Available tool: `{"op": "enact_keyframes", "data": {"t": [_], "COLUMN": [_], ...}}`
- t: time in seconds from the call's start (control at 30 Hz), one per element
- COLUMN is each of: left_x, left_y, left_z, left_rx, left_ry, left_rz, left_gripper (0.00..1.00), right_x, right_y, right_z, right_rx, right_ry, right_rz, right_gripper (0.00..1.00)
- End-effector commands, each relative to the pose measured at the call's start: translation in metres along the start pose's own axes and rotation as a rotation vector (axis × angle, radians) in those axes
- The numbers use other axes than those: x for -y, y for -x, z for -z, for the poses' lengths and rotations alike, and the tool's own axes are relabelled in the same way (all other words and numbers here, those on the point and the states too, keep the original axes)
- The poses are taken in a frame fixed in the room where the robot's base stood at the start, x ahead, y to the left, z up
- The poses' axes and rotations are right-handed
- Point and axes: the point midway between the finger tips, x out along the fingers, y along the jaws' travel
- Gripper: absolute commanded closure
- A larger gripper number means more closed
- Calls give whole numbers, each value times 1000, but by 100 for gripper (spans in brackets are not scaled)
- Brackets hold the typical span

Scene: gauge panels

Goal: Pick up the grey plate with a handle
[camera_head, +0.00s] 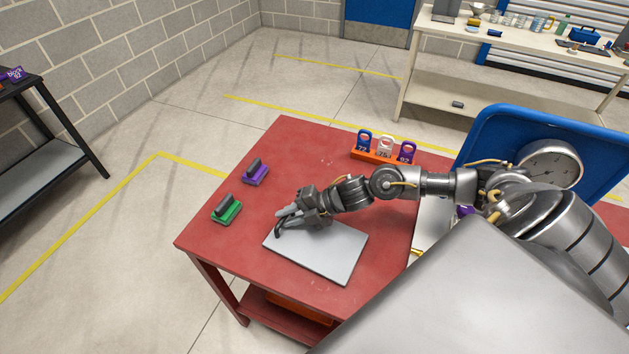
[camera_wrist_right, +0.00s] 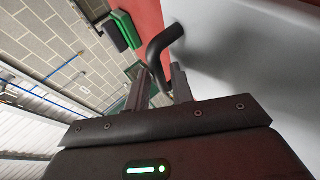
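The grey plate (camera_head: 325,257) lies flat on the red table (camera_head: 235,240). Its dark curved handle (camera_head: 280,229) stands up near the plate's left end. My right gripper (camera_head: 286,218) is low over that end, right at the handle, and partly hides it. In the right wrist view the two fingers (camera_wrist_right: 160,80) are spread apart. The handle (camera_wrist_right: 164,42) passes just beyond and partly between their tips, with the plate (camera_wrist_right: 245,60) on the right. I cannot tell whether a finger touches it. My left gripper is not in view.
A purple-based block (camera_head: 255,175) and a green-based block (camera_head: 227,209) stand on the table's left. An orange rack (camera_head: 372,156) with blue, white and purple tags is at the back. A blue panel with a gauge (camera_head: 550,165) stands at the right, behind my right arm.

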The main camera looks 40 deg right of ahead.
Motion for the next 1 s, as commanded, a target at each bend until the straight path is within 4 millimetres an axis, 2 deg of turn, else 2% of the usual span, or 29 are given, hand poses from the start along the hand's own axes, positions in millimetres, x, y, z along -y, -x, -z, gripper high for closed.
{"op": "enact_keyframes", "data": {"t": [0.1,0.27,0.3,0.77,0.97,1.0], "left_x": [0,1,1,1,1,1], "left_y": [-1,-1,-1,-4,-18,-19], "left_z": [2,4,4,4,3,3], "left_rx": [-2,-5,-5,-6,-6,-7], "left_ry": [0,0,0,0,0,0], "left_rz": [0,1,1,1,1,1], "left_gripper": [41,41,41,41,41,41], "right_x": [0,0,0,-3,-22,-29], "right_y": [0,0,0,2,14,20], "right_z": [0,0,0,0,4,12], "right_rx": [0,0,0,0,0,-1], "right_ry": [0,0,0,2,7,7], "right_rz": [0,0,1,-1,-4,-3], "right_gripper": [78,99,100,100,100,100]}}
